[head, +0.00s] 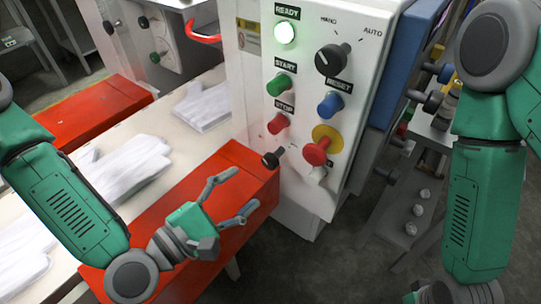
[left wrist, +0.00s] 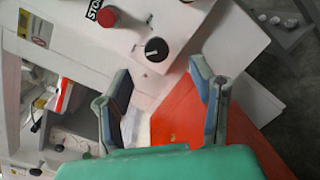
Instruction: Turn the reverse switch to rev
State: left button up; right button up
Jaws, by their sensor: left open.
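The black rotary switch (head: 271,159) sits low on the white control panel, below the red STOP button; I take it as the reverse switch. In the left wrist view the black knob (left wrist: 156,49) has a pale pointer mark, but no REV lettering is readable. My left gripper (head: 245,189) is open and empty, in front of and below the knob, apart from it. In the left wrist view its two fingers (left wrist: 158,70) straddle the line toward the knob, which lies beyond their tips. My right arm hangs at the right; its gripper is out of view.
The panel (head: 300,75) also carries a large black HAND/AUTO selector (head: 331,60), a green START button (head: 279,85), a blue RESET button (head: 330,105) and a red emergency button on yellow (head: 317,152). A red guard (head: 235,160) lies under my left gripper. White gloves (head: 125,168) lie left.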

aim_at(266, 165)
pick_arm(q)
jog(key=w+d, duration=0.1)
jog(key=w, duration=0.1)
jog(key=w+d, duration=0.1)
jog(key=w, duration=0.1)
jog(key=w+d, duration=0.1)
jog(key=w, duration=0.1)
jog(key=shift+w+d+f, duration=0.1)
jog(key=shift+w+d, duration=0.05)
jog(key=shift+d, duration=0.05)
jog(key=shift+w+d, duration=0.35)
jog(key=shift+d, duration=0.25)
jog(key=shift+w+d, duration=0.3)
jog(key=shift+d, duration=0.65)
jog(key=shift+a+f, duration=0.1)
jog(key=shift+a, duration=0.4)
grip_shut()
